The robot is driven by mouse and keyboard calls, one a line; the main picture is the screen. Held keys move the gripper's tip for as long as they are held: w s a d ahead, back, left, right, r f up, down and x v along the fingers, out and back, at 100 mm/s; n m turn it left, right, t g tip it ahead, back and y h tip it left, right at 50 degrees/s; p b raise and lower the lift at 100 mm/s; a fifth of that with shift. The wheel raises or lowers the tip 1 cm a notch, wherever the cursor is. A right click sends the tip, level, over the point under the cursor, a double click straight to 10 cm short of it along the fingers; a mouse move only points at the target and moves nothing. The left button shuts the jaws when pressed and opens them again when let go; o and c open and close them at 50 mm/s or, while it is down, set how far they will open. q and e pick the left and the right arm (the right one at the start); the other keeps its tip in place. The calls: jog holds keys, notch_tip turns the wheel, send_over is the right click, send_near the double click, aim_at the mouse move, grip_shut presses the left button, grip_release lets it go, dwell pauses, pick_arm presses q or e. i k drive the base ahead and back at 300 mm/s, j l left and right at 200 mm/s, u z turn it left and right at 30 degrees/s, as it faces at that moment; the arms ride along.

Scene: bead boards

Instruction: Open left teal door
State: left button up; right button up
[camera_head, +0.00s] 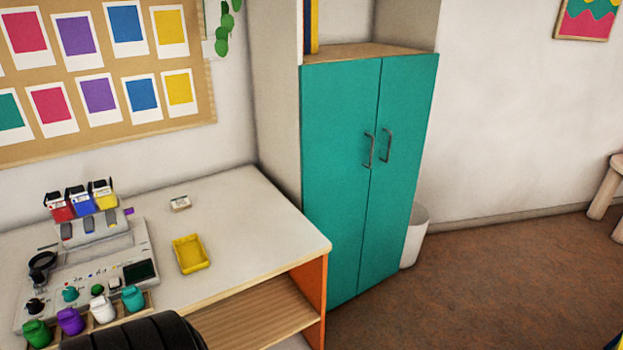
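A tall cabinet stands right of the white desk, with two teal doors side by side, both shut. The left teal door (336,190) has a vertical grey bar handle (369,150) near its right edge. The right teal door (402,150) has a matching handle (387,146) near its left edge. The two handles are close together. A black ribbed part, likely mine, shows at the bottom left edge. Neither of my grippers is in view.
The white desk (250,215) holds a yellow tray (190,254), a grey device (140,240) and several small coloured containers. Its right corner is near the left door's lower part. A white bin (417,238) stands right of the cabinet. Brown floor (480,290) in front is clear.

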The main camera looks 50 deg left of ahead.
aim_at(337, 100)
jog(key=u, duration=1.45)
